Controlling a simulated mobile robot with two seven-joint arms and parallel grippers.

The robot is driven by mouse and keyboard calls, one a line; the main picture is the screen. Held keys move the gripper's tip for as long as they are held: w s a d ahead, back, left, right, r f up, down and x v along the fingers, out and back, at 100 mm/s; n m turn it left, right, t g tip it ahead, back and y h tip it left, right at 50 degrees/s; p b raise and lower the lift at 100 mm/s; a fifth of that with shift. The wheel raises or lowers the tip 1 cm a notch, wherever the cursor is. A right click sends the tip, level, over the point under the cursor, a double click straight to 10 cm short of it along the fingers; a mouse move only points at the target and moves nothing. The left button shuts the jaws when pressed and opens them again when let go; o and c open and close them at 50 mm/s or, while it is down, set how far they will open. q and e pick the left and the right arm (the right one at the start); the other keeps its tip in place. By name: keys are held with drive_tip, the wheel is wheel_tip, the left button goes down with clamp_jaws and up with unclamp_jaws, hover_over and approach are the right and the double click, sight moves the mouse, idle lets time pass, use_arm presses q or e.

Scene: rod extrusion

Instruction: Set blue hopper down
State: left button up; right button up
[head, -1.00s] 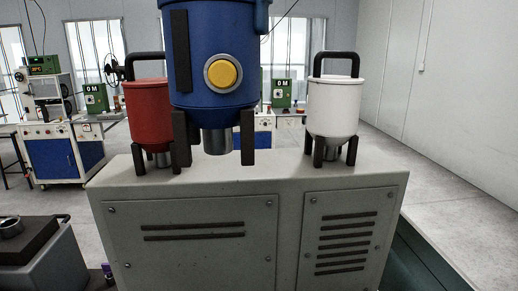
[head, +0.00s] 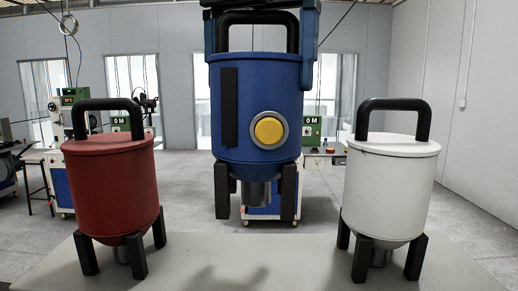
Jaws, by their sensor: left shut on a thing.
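The blue hopper (head: 240,110) hangs upright in the middle of the head view, with a yellow round button, a black handle and black legs. My left gripper (head: 262,8) is at the top edge, shut on the hopper's handle; its fingertips are partly out of frame. The hopper's feet show above the far edge of the pale cabinet top (head: 200,262), apart from it, and a shadow falls on that top. My right gripper is not in view.
A red hopper (head: 112,185) stands on the cabinet top at the left and a white hopper (head: 390,190) at the right. The cabinet top between them is clear. Green and white machines (head: 312,130) stand on the floor behind.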

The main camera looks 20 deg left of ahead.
sight(257, 141)
use_arm(q)
drive_tip(key=shift+a+f, duration=0.1)
drive_tip(key=shift+f, duration=4.1)
drive_tip(key=o, duration=2)
drive_tip(key=shift+r, duration=3.85)
